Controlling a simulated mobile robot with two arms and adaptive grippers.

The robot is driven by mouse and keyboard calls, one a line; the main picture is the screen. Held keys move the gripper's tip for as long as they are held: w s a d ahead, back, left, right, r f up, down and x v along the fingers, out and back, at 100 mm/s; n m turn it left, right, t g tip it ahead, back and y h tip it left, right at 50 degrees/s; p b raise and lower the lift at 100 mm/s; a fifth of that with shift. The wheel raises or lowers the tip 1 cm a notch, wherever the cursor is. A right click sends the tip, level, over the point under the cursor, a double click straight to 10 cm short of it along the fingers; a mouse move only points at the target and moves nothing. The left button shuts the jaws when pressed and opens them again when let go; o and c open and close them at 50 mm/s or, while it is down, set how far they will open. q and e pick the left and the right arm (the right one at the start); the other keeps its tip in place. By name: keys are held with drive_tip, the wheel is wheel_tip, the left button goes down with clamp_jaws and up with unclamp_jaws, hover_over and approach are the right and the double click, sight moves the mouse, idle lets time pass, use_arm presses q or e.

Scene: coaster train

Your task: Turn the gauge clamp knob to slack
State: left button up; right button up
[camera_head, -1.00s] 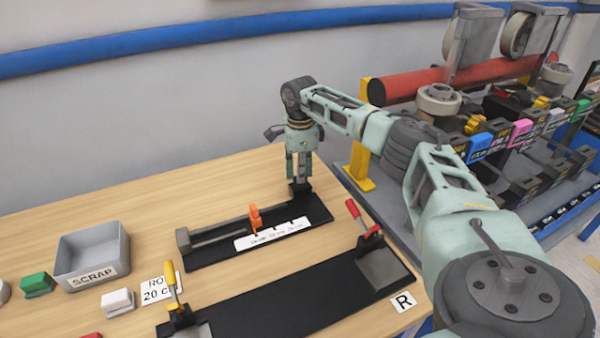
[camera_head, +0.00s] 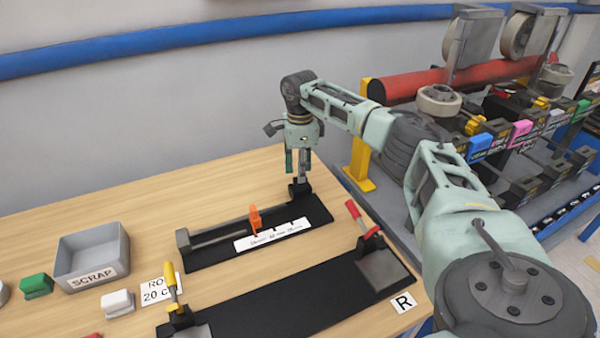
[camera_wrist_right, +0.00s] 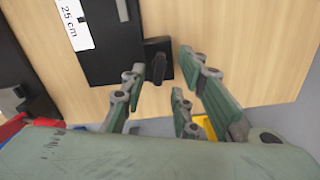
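The length gauge (camera_head: 255,248) is a black base with a grey bar, an orange slider (camera_head: 255,217) and a white scale strip (camera_head: 272,233). Its clamp knob (camera_wrist_right: 158,66) is a small dark bar-shaped grip on a black block (camera_head: 299,188) at the gauge's far right end. My right gripper (camera_head: 298,170) points down just above that block. In the right wrist view my right gripper (camera_wrist_right: 163,63) is open, its fingers apart on either side of the knob with nothing held. I cannot tell whether the fingers touch it. My left gripper is out of view.
A black fixture (camera_head: 290,295) with a red-handled clamp (camera_head: 362,219) and a yellow-handled clamp (camera_head: 173,289) lies in front of the gauge. A grey SCRAP bin (camera_head: 92,252) stands left. A yellow post (camera_head: 360,150) and a rack stand right. Bare tabletop lies behind the gauge.

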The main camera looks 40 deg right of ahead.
wheel_tip(320, 180, up, 10)
drive_tip(key=shift+r, duration=0.25)
idle(0.5)
